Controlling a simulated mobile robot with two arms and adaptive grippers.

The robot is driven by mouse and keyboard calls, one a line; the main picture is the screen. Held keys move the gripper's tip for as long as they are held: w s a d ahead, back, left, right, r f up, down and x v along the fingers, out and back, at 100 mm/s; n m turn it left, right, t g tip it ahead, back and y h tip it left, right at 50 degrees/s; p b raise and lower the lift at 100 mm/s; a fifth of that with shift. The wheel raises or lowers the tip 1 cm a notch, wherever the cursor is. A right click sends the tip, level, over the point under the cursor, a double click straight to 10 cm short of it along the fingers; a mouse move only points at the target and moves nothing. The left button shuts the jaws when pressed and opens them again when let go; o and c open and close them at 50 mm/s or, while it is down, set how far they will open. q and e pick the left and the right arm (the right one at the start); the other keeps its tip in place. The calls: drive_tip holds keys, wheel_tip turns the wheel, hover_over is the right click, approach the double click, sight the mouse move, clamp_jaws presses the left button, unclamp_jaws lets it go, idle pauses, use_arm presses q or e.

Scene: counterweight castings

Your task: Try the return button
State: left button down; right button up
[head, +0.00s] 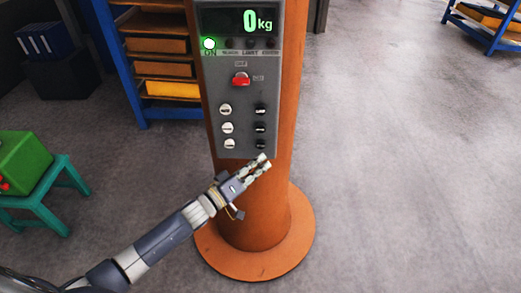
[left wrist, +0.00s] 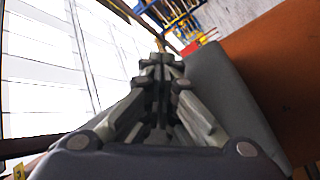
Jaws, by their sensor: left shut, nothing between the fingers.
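A grey control panel (head: 240,105) is mounted on an orange column (head: 262,215). It has a red switch (head: 240,79) and two columns of small buttons: white ones (head: 227,128) on the left, black ones (head: 260,129) on the right. The labels are too small to read, so I cannot tell which is the return button. My left gripper (head: 264,162) is shut and empty, its tips by the panel's lower edge, below the black buttons. In the left wrist view its closed fingers (left wrist: 160,66) point along the grey panel (left wrist: 225,95). My right gripper is out of view.
A blue shelf rack (head: 128,70) stands behind left. A teal stool (head: 45,205) bears a green box (head: 25,160). The floor right of the column is clear.

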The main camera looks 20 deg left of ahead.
sight(261, 144)
use_arm(q)
drive_tip(key=shift+w+a, duration=0.15)
drive_tip(key=shift+w, duration=0.4)
drive_tip(key=shift+w+a, duration=0.15)
drive_tip(key=shift+w, duration=0.35)
idle(0.7)
drive_tip(key=shift+w+a+b, duration=0.15)
drive_tip(key=shift+w+b, duration=0.15)
drive_tip(key=shift+w, duration=0.1)
drive_tip(key=shift+w+a+r, duration=0.1)
drive_tip(key=shift+w, duration=0.35)
idle(1.8)
drive_tip(key=shift+s, duration=0.1)
idle(2.9)
drive_tip(key=shift+s+d+p, duration=0.25)
drive_tip(key=shift+s+p, duration=0.15)
drive_tip(key=shift+s, duration=0.4)
